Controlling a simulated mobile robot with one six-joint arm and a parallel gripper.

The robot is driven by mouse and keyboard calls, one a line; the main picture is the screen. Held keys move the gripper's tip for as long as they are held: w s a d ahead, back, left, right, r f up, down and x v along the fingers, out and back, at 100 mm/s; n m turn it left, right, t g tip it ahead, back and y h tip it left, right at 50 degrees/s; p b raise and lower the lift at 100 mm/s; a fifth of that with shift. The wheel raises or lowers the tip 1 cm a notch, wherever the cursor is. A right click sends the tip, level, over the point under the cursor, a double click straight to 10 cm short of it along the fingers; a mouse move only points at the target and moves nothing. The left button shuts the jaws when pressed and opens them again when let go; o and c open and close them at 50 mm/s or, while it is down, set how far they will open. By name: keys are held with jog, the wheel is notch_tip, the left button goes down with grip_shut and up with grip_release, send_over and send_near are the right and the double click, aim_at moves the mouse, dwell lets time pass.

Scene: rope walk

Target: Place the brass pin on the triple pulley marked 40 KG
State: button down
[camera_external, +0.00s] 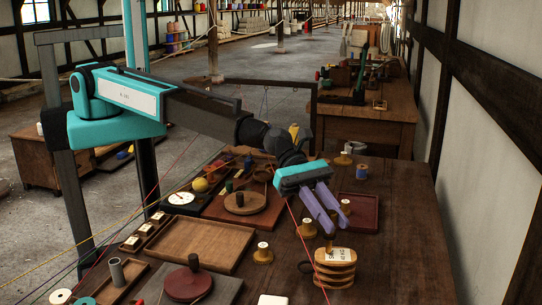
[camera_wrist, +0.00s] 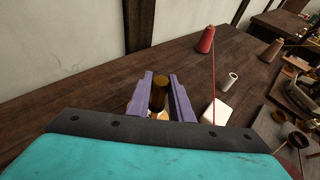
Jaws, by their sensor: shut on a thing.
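My gripper (camera_external: 335,226) has purple fingers and is shut on the brass pin, which shows between the fingertips in the wrist view (camera_wrist: 160,90). In the external view the fingers point down and mostly hide the pin. A wooden stacked pulley (camera_external: 335,270) with a white label stands on the table directly under the fingertips. The label's writing is too small to read surely. I cannot tell whether the pin touches the pulley. In the wrist view, part of the pulley shows behind the fingers.
A dark red square tray (camera_external: 362,222) lies behind the fingers. A wooden tray (camera_external: 200,250) lies to the left, and a small spool (camera_external: 263,253) stands nearer. A red thread cone (camera_wrist: 206,40) and a white block (camera_wrist: 217,113) show in the wrist view. The table's right side is clear.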

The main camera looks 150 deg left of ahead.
jog(key=shift+f, duration=0.15)
jog(key=c, duration=1.6)
grip_release()
jog(key=shift+s+r, duration=0.1)
jog(key=shift+r, duration=0.1)
jog(key=shift+b+v, duration=1.5)
jog(key=shift+v, duration=4.45)
